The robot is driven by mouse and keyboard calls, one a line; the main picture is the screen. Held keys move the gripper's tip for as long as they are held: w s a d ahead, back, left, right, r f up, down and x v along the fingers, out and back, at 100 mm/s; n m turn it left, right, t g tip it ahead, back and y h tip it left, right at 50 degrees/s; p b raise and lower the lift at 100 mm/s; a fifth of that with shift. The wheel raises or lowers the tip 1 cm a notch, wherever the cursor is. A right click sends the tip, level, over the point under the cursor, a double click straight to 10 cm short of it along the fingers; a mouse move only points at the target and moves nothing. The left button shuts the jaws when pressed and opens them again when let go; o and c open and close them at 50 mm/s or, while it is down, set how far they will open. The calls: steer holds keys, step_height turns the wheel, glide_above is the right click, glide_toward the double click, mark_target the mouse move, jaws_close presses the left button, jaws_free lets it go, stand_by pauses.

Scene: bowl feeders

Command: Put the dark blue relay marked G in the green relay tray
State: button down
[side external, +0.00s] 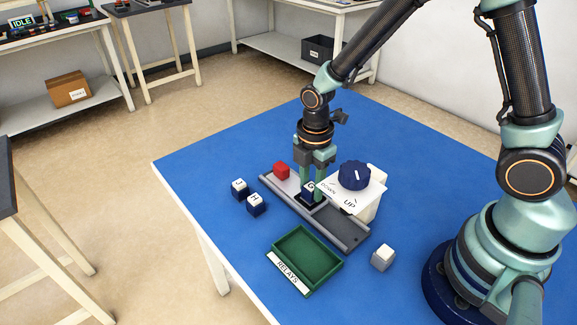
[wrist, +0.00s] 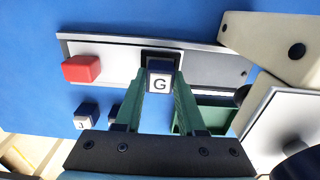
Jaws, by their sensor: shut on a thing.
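The dark blue relay marked G (wrist: 160,82) has a white top with the letter G. It sits at a dark square spot in the grey feeder track (side external: 342,228), and my gripper (side external: 311,194) is shut on it from above. In the wrist view both green fingers touch its sides. The green relay tray (side external: 306,257), labelled RELAYS, lies empty on the blue table in front of the track. Part of the tray also shows in the wrist view (wrist: 215,115), behind a finger.
A red block (side external: 281,170) sits on the track's left part. Two blue relays (side external: 239,188) (side external: 256,205) stand left of the track. A grey block (side external: 383,257) stands right of the tray. A white UP/DOWN box with a blue knob (side external: 354,175) stands close behind my gripper.

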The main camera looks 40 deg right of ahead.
mark_target(308, 185)
steer(key=shift+f, duration=0.25)
steer(key=c, duration=0.5)
jaws_free()
steer(key=shift+r, duration=0.1)
step_height(308, 185, up, 12)
steer(key=s+d+r+m+t, duration=0.4)
steer(key=r+m, duration=0.5)
steer(key=m, duration=0.6)
steer(key=s+d, duration=0.1)
steer(key=d, duration=0.1)
steer(key=shift+s+d+t, duration=0.15)
steer(key=shift+d+t, duration=0.15)
steer(key=shift+t, duration=0.1)
steer(key=shift+o, duration=0.5)
steer(key=shift+s+d+r+m+t, duration=0.2)
steer(key=shift+s+d+m, duration=0.1)
steer(key=shift+m, duration=0.45)
steer(key=shift+s+d+r+m+t, duration=0.15)
steer(key=shift+s+m+t, duration=0.1)
steer(key=shift+m, duration=0.5)
